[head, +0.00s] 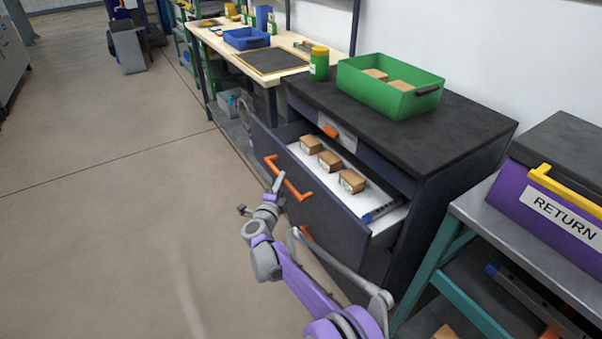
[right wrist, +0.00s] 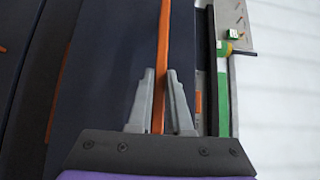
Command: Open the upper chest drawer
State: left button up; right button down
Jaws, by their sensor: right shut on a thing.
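The dark chest (head: 450,165) stands against the wall, and its upper drawer (head: 325,205) is pulled well out. Inside lie several small brown boxes (head: 330,161) on a white bottom, with a blue-and-grey item (head: 380,212) near the right end. The drawer's orange handle (head: 290,178) is on its front. My right gripper (head: 263,197) is at this handle. In the right wrist view its two grey fingers (right wrist: 160,105) are on either side of the orange handle bar (right wrist: 163,60) and shut on it. My left gripper is not in view.
A green bin (head: 375,100) with brown boxes and a green jar with a yellow lid (head: 319,63) stand on the chest top. A purple RETURN box (head: 548,200) sits on a metal stand at the right. A workbench (head: 230,45) is behind. Floor at the left is clear.

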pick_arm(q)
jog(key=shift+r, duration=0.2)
pick_arm(e)
jog(key=s+a, duration=0.8)
jog(key=a, duration=0.3)
jog(key=shift+s+a, duration=0.2)
jog(key=shift+a, duration=0.05)
jog(key=c, duration=0.8)
grip_release()
jog(key=shift+c, duration=0.2)
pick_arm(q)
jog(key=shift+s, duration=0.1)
